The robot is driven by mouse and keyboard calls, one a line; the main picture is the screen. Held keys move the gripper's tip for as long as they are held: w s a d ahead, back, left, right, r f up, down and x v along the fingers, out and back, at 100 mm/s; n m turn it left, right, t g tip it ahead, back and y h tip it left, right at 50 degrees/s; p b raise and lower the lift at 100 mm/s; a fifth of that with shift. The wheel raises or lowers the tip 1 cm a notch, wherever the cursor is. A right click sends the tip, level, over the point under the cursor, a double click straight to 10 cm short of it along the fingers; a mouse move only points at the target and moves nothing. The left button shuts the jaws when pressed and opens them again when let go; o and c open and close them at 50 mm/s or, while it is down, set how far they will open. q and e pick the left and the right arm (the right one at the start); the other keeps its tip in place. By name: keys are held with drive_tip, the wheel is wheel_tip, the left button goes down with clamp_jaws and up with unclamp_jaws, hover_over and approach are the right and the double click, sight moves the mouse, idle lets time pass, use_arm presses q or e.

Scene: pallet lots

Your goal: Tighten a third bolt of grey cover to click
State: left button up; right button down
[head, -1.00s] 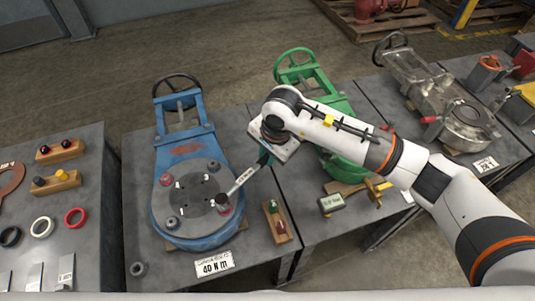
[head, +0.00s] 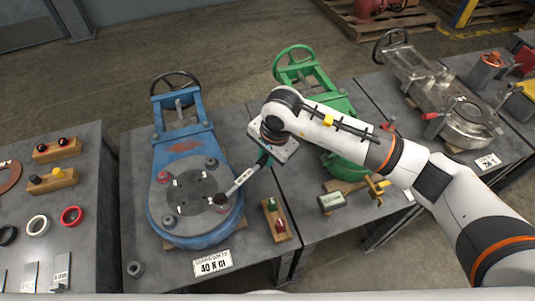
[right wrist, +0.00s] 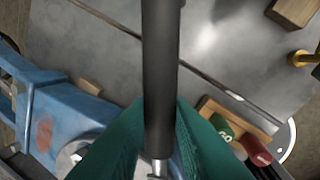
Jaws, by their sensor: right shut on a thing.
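The grey cover (head: 193,213) is a round disc on the front of the blue valve (head: 181,150), with several bolts around its rim. My right gripper (head: 265,157) is shut on the handle of a torque wrench (head: 240,181). The wrench runs down and left, its head over the cover's right-front bolt; that bolt is mostly hidden. Other bolts stand at back left (head: 163,177), back right (head: 211,164) and front left (head: 169,221). In the right wrist view, the green fingers (right wrist: 158,135) flank the black handle (right wrist: 158,75). My left gripper is not in view.
A placard (head: 212,264) and a loose nut (head: 136,269) lie at the table's front. A wooden block with green and red pieces (head: 278,222) stands right of the valve. A green valve (head: 345,165) is on the neighbouring table. The left table holds rings (head: 72,216) and blocks.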

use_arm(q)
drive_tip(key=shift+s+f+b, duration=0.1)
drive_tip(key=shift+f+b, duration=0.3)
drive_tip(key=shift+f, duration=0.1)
use_arm(e)
drive_tip(key=shift+d+f, duration=0.25)
drive_tip(key=shift+f, duration=0.5)
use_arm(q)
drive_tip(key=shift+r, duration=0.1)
use_arm(e)
drive_tip(key=shift+s+d, duration=0.25)
drive_tip(key=shift+s+d+m, duration=0.25)
drive_tip(key=shift+s+m, duration=0.05)
drive_tip(key=shift+m, duration=0.2)
drive_tip(key=shift+d, duration=0.1)
use_arm(q)
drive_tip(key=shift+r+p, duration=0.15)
drive_tip(key=shift+p, duration=0.3)
use_arm(e)
drive_tip(key=shift+s+d+m, duration=0.35)
drive_tip(key=shift+s+m, duration=0.25)
drive_tip(key=shift+s+h, duration=0.1)
drive_tip(key=shift+h, duration=0.2)
use_arm(q)
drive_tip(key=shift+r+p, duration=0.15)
drive_tip(key=shift+p, duration=0.2)
use_arm(e)
drive_tip(key=shift+s+d+m, duration=0.25)
drive_tip(key=shift+s+m, duration=0.3)
drive_tip(key=shift+m, duration=0.05)
